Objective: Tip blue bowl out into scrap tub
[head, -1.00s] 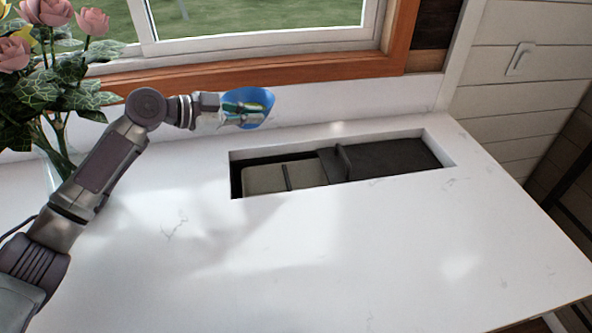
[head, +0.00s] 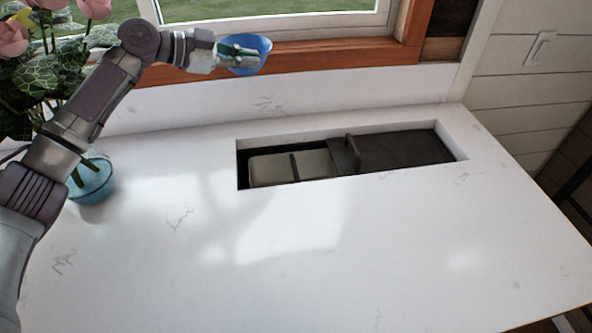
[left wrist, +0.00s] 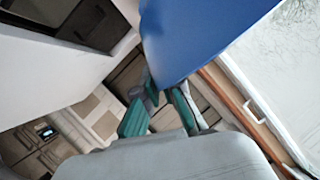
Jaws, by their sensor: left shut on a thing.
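The blue bowl (head: 262,48) is in the air in front of the window, at the upper middle of the head view. My left gripper (head: 240,54) is shut on its wall and holds it well above the counter. In the left wrist view the bowl (left wrist: 200,35) fills the upper middle, beyond the green fingertips of the gripper (left wrist: 160,107). What is in the bowl is hidden. A beige tub-like container (head: 272,169), possibly the scrap tub, sits in the counter recess, right of and below the bowl. My right gripper is out of view.
A dark panel with an upright handle (head: 405,150) covers the recess's right part. A blue glass vase of roses (head: 92,180) stands at the left, close behind my left arm. The white counter (head: 330,250) is otherwise clear. The window frame (head: 330,50) is behind.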

